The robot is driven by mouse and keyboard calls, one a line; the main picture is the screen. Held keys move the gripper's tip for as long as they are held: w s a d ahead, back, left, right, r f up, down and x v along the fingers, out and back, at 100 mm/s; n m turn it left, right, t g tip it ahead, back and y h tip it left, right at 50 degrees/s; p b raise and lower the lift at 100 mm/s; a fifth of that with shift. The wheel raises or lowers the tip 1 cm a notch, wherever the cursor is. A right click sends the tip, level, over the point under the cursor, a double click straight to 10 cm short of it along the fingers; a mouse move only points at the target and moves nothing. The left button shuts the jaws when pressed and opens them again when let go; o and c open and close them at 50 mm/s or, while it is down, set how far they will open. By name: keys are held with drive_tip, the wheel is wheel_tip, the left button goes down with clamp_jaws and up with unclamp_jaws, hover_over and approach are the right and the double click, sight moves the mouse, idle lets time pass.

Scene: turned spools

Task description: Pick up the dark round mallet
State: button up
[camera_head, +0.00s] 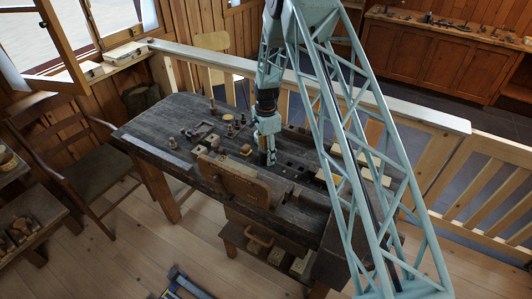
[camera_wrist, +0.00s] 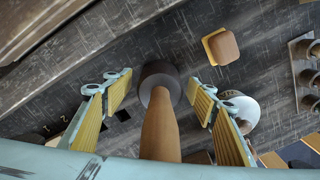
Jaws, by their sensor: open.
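The mallet (camera_wrist: 160,128) shows in the wrist view with a dark round head and a brown wooden handle that runs toward the camera. It stands in the gap between the two fingers of my gripper (camera_wrist: 160,97). The fingers, with yellowish ribbed pads, are spread, with a visible gap on each side of the mallet. In the head view my gripper (camera_head: 269,157) is low over the dark workbench (camera_head: 160,108). I cannot make out the mallet there.
In the wrist view, a wooden block (camera_wrist: 222,46) lies beyond the right finger, a pale round piece (camera_wrist: 241,110) lies behind that finger, and a rack (camera_wrist: 305,70) is at far right. In the head view, a wooden vise board (camera_head: 232,182) stands at the bench's front edge.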

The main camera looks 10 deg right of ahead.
sight(266, 145)
drive_tip(key=shift+c, duration=0.6)
drive_tip(key=c, duration=1)
drive_tip(key=shift+r, duration=0.1)
drive_tip(key=shift+r+b, duration=0.45)
drive_tip(key=shift+r, duration=4.5)
drive_tip(key=o, duration=0.5)
drive_tip(key=c, duration=0.6)
drive_tip(key=shift+o, duration=0.2)
